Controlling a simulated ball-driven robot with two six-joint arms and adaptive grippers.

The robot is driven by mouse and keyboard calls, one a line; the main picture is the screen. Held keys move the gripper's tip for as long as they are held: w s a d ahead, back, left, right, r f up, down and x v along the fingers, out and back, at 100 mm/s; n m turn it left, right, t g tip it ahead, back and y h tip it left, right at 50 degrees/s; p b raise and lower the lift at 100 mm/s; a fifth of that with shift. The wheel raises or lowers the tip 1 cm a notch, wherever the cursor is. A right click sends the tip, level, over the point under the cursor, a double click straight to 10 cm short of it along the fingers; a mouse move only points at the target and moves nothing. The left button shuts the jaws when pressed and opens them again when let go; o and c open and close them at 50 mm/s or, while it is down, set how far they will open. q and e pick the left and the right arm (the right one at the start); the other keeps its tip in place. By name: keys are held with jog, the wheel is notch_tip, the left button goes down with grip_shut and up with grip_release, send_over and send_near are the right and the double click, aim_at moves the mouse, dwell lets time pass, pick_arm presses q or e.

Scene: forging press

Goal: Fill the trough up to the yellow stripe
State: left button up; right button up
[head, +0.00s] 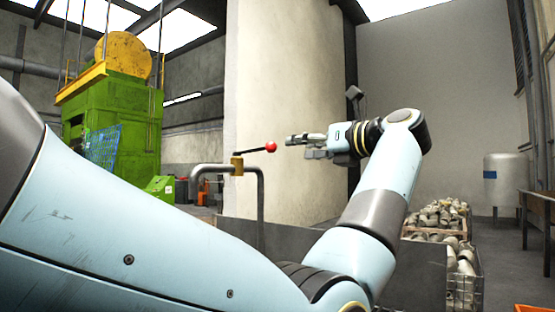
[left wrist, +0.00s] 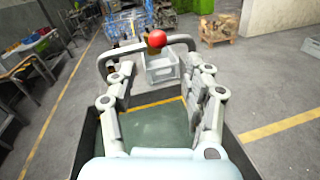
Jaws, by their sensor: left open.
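A grey pipe (head: 260,200) bends over the trough (head: 330,235) and carries a brass valve (head: 237,165). The valve's dark lever points right, nearly level, and ends in a red ball knob (head: 271,147). My left gripper (head: 297,147) is open, just right of the knob and apart from it. In the left wrist view the knob (left wrist: 156,38) lies beyond and between the open fingertips (left wrist: 165,72). Below the fingers, the yellow stripe (left wrist: 157,105) crosses the trough's far inner wall, with a dark green area (left wrist: 155,125) under it; I cannot tell the water level. My right gripper is not in view.
A pale pillar (head: 290,90) rises behind the valve. Crates of metal parts (head: 440,218) stand at the right. A green press (head: 110,130) stands far left. In the left wrist view, a grey crate (left wrist: 161,67) lies past the trough.

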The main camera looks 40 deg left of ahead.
aim_at(275, 147)
pick_arm(q)
jog(key=a, duration=0.7)
jog(key=a+p, duration=0.1)
jog(key=a, duration=0.2)
jog(key=shift+w+a+r, duration=0.15)
jog(key=shift+w+a, duration=0.15)
jog(key=shift+w, duration=0.05)
jog(key=shift+c, duration=0.4)
grip_shut()
